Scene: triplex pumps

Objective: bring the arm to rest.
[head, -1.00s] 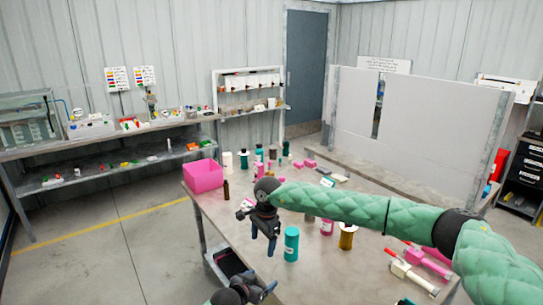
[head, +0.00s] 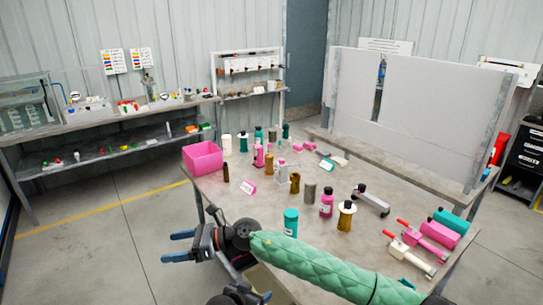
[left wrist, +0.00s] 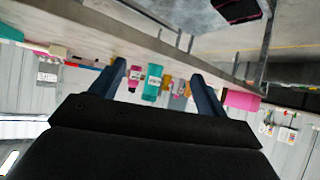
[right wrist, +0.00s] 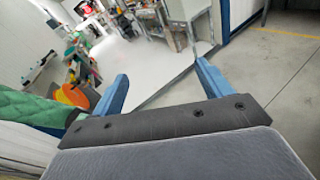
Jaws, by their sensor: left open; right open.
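My right gripper (head: 170,246) is off the left edge of the table, over the floor, with its blue fingers pointing left. It is open and empty. Its green padded arm comes in from the right, in front of the table. In the right wrist view its fingers (right wrist: 160,85) are spread, with grey floor beyond. My left gripper (head: 265,297) is low at the bottom of the head view, partly cut off. In the left wrist view its blue fingers (left wrist: 160,75) are apart with nothing held; bottles on the table show between them, upside down.
The table (head: 225,205) carries a pink bin (head: 203,158), a teal bottle (head: 291,222), a pink bottle (head: 326,203), a brown bottle (head: 345,215) and red-handled tools (head: 415,250). A grey panel (head: 430,115) stands behind. Open floor (head: 110,250) lies to the left.

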